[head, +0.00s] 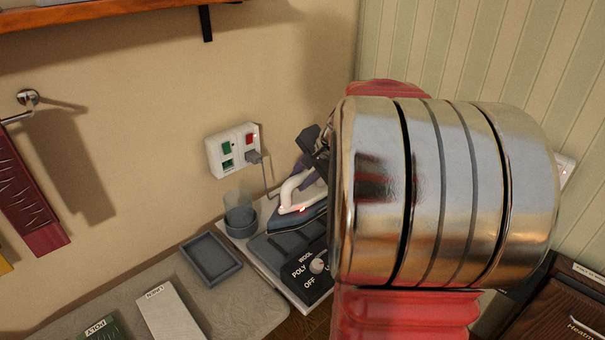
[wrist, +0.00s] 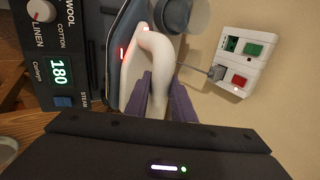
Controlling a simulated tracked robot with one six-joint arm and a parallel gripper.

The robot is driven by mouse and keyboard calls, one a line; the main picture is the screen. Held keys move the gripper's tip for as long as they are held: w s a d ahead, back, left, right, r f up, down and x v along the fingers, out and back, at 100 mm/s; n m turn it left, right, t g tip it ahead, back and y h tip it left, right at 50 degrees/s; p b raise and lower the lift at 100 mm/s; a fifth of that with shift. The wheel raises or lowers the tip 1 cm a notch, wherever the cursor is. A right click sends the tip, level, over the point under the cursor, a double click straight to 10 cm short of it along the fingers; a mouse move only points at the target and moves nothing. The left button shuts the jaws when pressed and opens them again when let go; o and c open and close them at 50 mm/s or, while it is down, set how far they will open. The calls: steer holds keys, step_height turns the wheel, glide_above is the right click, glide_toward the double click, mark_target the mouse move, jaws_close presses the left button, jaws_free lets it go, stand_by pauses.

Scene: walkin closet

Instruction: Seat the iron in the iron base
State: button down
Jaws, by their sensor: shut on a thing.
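The iron (head: 312,199), with a white loop handle and blue-grey body, is at the back by the wall in the head view. In the wrist view the iron (wrist: 128,52) shows its handle between my purple fingers. My gripper (wrist: 164,92) is shut on the handle; in the head view my gripper (head: 308,176) is partly hidden by my arm. The iron base (head: 303,277), with a dark dial panel, is under and in front of the iron. In the wrist view the iron base (wrist: 78,50) shows a green 180 display. I cannot tell whether the iron touches it.
A clear cup (head: 240,215) and a grey tray (head: 211,258) stand left of the base. A wall socket (head: 232,150) with a plugged cord is behind. A white LINEN box (head: 170,314) and a green POLY box (head: 97,329) lie at front left.

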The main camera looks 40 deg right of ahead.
mark_target(303, 196)
steer(key=shift+f, duration=3.25)
steer(key=c, duration=1.4)
jaws_free()
steer(key=shift+c, duration=0.2)
steer(key=shift+f, duration=0.1)
steer(key=v, duration=1.3)
steer(key=shift+s+r, duration=0.2)
steer(key=shift+r, duration=0.15)
